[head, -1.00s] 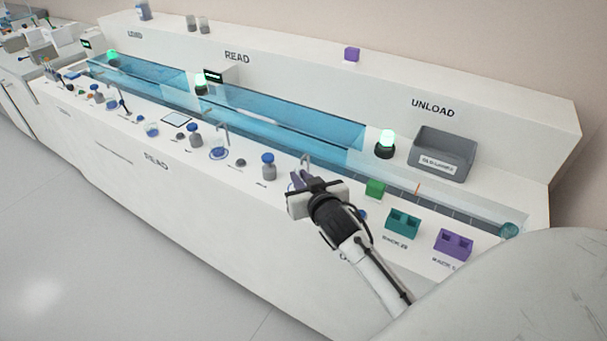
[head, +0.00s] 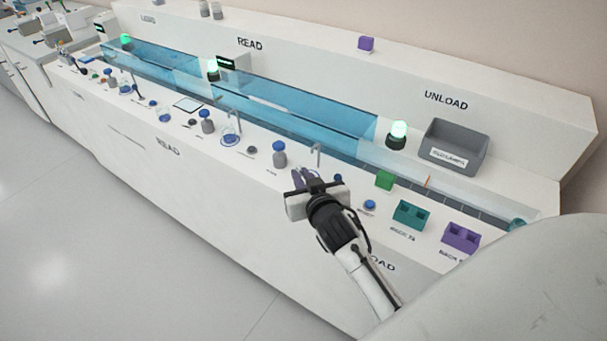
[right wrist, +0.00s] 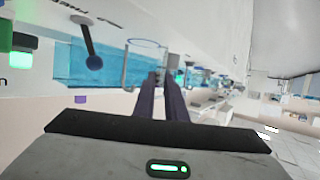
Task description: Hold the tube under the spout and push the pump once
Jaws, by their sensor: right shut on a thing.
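My right gripper (head: 306,178) is over the front edge of the white counter, just left of and in front of a thin hooked spout (head: 318,152). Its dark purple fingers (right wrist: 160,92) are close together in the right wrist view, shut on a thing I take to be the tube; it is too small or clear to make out. A blue-topped grey pump (head: 279,153) stands on the counter to the left of the gripper. Another spout with a blue ring at its base (head: 230,139) stands farther left, beside a second blue-topped pump (head: 207,121). My left gripper is not in view.
Right of the gripper are a green block (head: 384,181), a blue button (head: 370,205), a teal rack (head: 411,215) and a purple rack (head: 460,237). A clear blue channel (head: 300,105) runs behind. A grey bin (head: 455,145) stands under UNLOAD.

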